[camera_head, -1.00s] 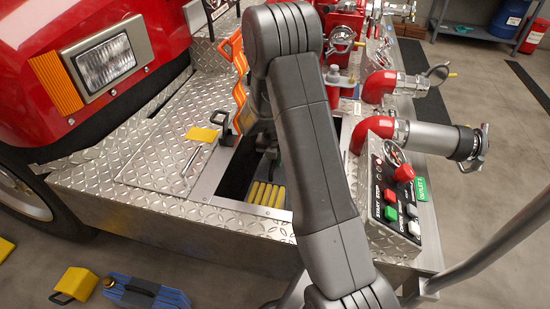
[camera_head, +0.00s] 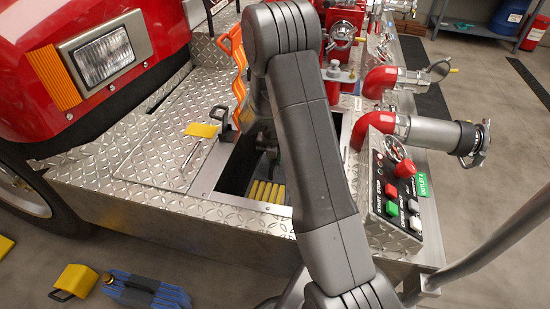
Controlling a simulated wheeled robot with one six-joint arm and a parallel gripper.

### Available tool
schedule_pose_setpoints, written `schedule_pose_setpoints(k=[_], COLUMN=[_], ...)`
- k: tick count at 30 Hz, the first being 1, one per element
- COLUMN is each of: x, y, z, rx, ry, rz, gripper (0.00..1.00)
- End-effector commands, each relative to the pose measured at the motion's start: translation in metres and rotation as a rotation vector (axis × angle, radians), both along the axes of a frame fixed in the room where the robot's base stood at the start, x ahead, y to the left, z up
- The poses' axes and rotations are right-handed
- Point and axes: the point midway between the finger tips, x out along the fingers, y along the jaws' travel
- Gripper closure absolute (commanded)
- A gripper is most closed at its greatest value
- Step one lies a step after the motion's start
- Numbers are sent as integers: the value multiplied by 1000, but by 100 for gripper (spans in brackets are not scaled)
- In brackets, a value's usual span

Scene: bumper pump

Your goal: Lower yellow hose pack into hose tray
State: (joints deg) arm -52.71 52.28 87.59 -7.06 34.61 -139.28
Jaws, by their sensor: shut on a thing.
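The yellow hose pack (camera_head: 267,191) shows as several yellow ribs down inside the dark rectangular opening in the bumper deck. This opening is the hose tray (camera_head: 232,172), with a flat grey metal rim. My gripper (camera_head: 267,152) shows only in part, as dark pieces over the tray beside my arm. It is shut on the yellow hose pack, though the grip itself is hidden. My arm covers the right part of the tray and of the pack. I cannot tell whether the pack touches the tray floor.
A tread-plate lid (camera_head: 165,150) with a yellow tab lies left of the tray. An orange handle-like part (camera_head: 235,60) stands behind it. The control panel (camera_head: 398,190) and red outlet pipes (camera_head: 380,120) are at the right. A blue case (camera_head: 147,290) lies on the floor.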

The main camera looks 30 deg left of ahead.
Motion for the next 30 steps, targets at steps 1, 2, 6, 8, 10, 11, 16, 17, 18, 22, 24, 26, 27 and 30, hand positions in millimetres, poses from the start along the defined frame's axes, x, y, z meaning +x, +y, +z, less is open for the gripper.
schedule_pose_setpoints(k=[1,2,6,8,10,11,16,17,18,22,24,26,27,30], x=[1,1,1,1,1,1,1,1,1,-1,-1,-1,0,0], y=[1,1,1,1,1,1,1,1,1,-1,-1,-1,-1,0], z=[0,0,-1,-1,-1,-1,-1,-2,-2,-5,-5,-4,-4,-4], rx=[3,3,3,3,3,3,3,2,2,-2,-2,-2,-2,-1], ry=[-3,-3,-3,-3,-3,-3,-2,-3,-2,3,3,2,2,1], rz=[1,1,1,0,1,1,0,0,0,0,0,0,0,0], gripper=[100,100,100,100,100,100,60,60,60,58,45,42,42,42])
